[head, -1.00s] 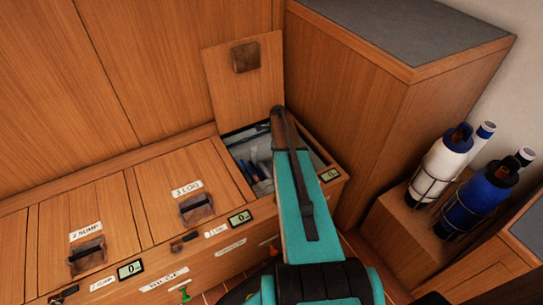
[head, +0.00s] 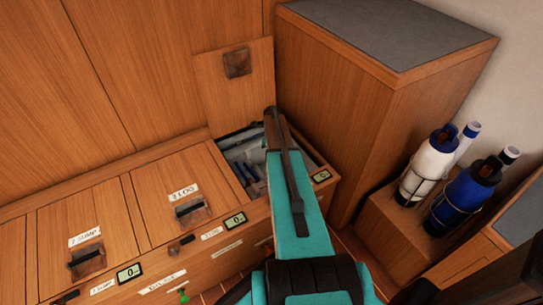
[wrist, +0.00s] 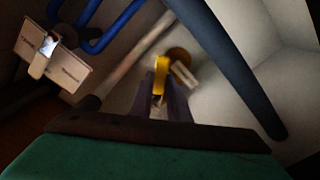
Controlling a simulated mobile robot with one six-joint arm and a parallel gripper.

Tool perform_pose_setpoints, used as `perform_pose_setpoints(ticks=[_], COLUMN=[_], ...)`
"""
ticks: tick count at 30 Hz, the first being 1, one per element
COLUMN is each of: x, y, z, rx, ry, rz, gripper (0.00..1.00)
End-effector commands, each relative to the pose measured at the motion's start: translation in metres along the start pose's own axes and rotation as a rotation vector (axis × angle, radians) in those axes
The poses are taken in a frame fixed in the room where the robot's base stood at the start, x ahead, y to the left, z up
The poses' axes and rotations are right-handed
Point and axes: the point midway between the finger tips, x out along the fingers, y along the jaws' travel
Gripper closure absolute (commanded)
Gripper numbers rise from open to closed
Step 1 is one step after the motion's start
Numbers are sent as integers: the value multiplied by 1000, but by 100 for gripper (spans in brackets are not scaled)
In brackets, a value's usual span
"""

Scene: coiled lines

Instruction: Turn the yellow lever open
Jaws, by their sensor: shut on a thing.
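The yellow lever (wrist: 162,72) shows in the middle of the wrist view, in front of a round brass-brown part. My gripper (wrist: 160,97) has its two dark fingers closed around the lever's near end. In the head view my teal arm reaches down into the open compartment at the right end of the wooden bench. My arm hides the gripper and the lever there. The lever's exact angle to its pipe is hard to tell in the dim, blurred wrist picture.
A raised wooden lid (head: 235,85) stands behind the open compartment. A tall cabinet (head: 345,120) is close on its right. Inside, a blue line (wrist: 120,27), a thick dark pipe (wrist: 235,70) and a white labelled plate (wrist: 62,62) surround my gripper. Strapped bottles (head: 428,165) stand far right.

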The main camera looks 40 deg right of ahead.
Motion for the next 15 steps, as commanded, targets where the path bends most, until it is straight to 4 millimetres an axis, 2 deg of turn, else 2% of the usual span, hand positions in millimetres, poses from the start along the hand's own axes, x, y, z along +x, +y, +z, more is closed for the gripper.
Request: perform_pose_setpoints(ticks=[2, 3, 5, 6, 15], x=[-1, -1, -1, -1, -1], y=[-1, -1, -1, -1, -1], z=[6, 6, 5, 4, 1], rx=[-1, -2, -2, -2, 0], ry=[-12, -12, -11, -10, -6], rz=[-5, -5, -4, -4, -2], gripper=[100, 78, 68, 66, 66])
